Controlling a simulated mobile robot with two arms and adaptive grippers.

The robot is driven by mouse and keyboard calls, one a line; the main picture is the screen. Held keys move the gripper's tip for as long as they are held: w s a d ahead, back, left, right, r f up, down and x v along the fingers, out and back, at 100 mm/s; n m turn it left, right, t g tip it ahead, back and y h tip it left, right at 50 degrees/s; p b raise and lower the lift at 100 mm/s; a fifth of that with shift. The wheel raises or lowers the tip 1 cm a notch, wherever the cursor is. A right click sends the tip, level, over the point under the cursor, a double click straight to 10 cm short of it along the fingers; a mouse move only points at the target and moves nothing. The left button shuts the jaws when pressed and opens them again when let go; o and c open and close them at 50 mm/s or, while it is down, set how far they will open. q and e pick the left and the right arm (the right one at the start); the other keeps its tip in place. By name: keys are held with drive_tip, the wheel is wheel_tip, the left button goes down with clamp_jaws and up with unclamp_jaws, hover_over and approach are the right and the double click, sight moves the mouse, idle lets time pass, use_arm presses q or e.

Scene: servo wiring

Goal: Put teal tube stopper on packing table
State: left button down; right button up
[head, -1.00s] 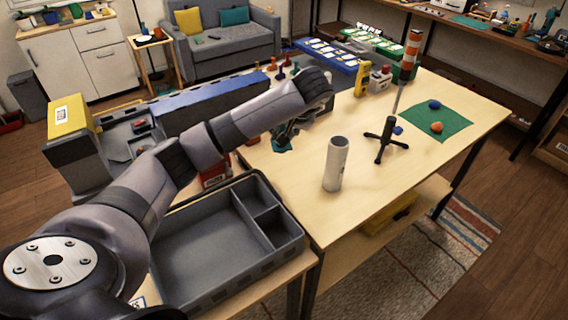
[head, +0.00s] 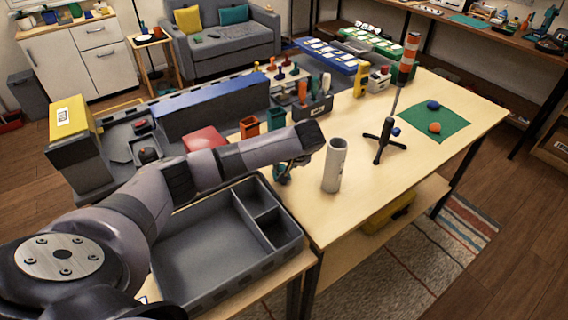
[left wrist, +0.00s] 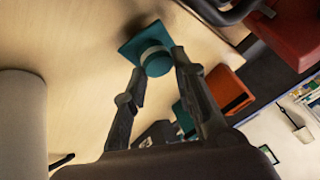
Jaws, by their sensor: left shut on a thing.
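My left gripper (head: 283,170) is shut on the teal tube stopper (left wrist: 148,44). In the left wrist view its fingertips (left wrist: 158,66) pinch the stopper's round, light-banded part, with the flat square teal end beyond them. In the head view the gripper is over the left edge area of the pale wooden packing table (head: 400,175), and my arm mostly hides the stopper. A shadow lies beside the stopper on the wood; I cannot tell whether it touches. My right gripper is not in view.
A pale upright tube (head: 335,168) stands close to the right of the gripper; it also shows in the left wrist view (left wrist: 22,120). A grey divided tray (head: 205,255) is at the front left. A black-footed stand (head: 383,143) and green mat (head: 450,130) are farther right.

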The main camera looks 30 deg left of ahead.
use_arm(q)
drive_tip(key=shift+f, duration=0.1)
drive_tip(key=c, duration=1.3)
unclamp_jaws()
drive_tip(key=b+v, duration=0.1)
drive_tip(key=v, duration=1.1)
